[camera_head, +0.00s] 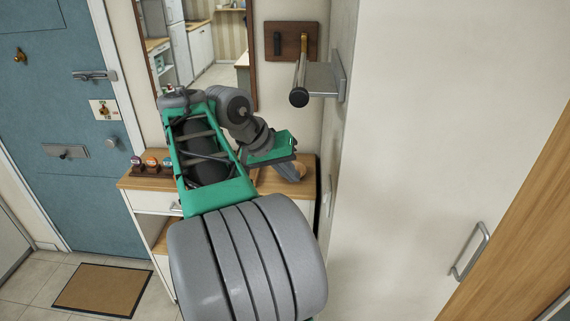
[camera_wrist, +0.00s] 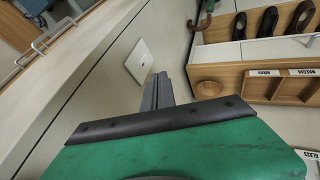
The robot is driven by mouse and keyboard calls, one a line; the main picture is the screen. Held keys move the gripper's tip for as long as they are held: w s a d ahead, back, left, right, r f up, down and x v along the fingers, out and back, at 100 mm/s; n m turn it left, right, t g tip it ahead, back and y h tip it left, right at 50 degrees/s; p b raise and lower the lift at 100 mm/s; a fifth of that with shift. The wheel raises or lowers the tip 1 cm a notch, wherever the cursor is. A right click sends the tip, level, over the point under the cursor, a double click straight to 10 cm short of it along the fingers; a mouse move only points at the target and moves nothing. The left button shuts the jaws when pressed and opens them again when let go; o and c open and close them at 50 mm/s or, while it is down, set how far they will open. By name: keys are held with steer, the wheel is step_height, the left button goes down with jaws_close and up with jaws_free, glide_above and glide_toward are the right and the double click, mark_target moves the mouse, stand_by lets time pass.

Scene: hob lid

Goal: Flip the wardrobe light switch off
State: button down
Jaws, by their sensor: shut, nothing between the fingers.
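The light switch (camera_wrist: 140,62) is a white plate with a small reddish mark, set on the pale side panel in the wrist view. In the head view a small pale plate (camera_head: 328,196) shows edge-on at the wardrobe's side. Its rocker position is too small to tell. My gripper (camera_head: 290,170) is shut and empty, reaching toward the wardrobe's side above the wooden cabinet. In the wrist view its dark fingertips (camera_wrist: 160,77) appear just right of and below the switch plate. I cannot tell whether they touch it.
The wardrobe (camera_head: 440,120) fills the right, with a metal handle (camera_head: 470,250). A bracketed rail (camera_head: 300,85) juts out above my gripper. A wooden cabinet (camera_head: 135,182) carries several small jars (camera_head: 152,163).

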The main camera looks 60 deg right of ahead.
mark_target(326, 196)
steer(key=v, duration=0.3)
steer(key=shift+w+a, duration=0.1)
steer(key=shift+w, duration=0.1)
steer(key=s+b+x, duration=0.2)
steer(key=b+x, duration=0.8)
steer(key=x, duration=0.3)
steer(key=shift+s+d+r, duration=0.2)
steer(key=shift+d+r, duration=0.05)
